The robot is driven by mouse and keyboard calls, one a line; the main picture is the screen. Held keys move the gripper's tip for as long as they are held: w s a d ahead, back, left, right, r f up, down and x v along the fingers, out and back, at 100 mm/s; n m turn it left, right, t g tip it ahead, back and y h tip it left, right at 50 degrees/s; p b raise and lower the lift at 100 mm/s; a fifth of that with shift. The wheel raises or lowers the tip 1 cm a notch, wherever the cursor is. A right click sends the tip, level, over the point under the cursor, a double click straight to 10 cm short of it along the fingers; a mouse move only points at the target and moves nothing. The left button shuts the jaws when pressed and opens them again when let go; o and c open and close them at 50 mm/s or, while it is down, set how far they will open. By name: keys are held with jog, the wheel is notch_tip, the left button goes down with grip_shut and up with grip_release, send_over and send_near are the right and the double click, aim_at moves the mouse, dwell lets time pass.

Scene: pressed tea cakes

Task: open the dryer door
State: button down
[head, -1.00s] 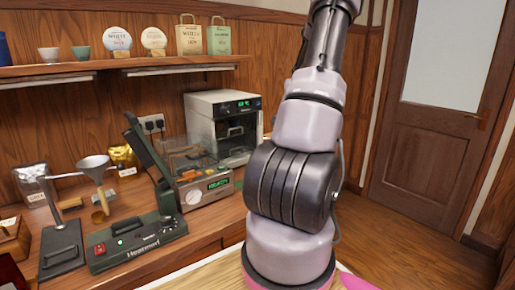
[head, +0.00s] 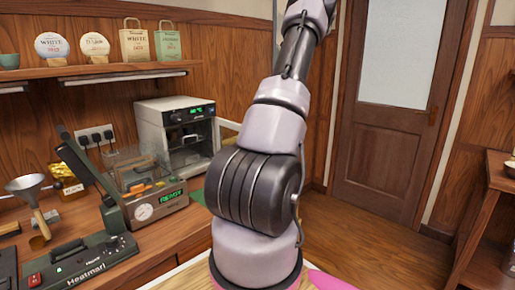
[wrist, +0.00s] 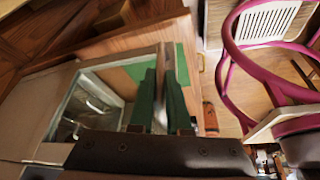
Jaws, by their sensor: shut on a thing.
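The dryer (head: 152,122) is a white box with a green lit display on the counter, left of my arm in the head view. Its door (head: 228,131) stands swung out at the right side, partly hidden by my arm. The dark inside with wire racks shows through the opening. In the wrist view the dryer opening (wrist: 92,105) is on the left. My gripper (wrist: 161,92), with green fingers, is shut on the door's handle, a pale upright bar between the fingers. The head view hides the gripper behind the arm.
A funnel (head: 27,185) is at far left. Wooden shelves (head: 490,215) stand at right. A pink-framed chair (wrist: 240,60) shows in the wrist view. The floor between is clear.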

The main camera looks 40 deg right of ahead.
jog(key=shift+w+d, duration=0.1)
jog(key=shift+w, duration=0.05)
jog(key=c, duration=1.2)
grip_release()
jog(key=shift+o, duration=0.2)
jog(key=v, duration=1)
jog(key=shift+d+r, duration=0.15)
jog(key=shift+r, duration=0.2)
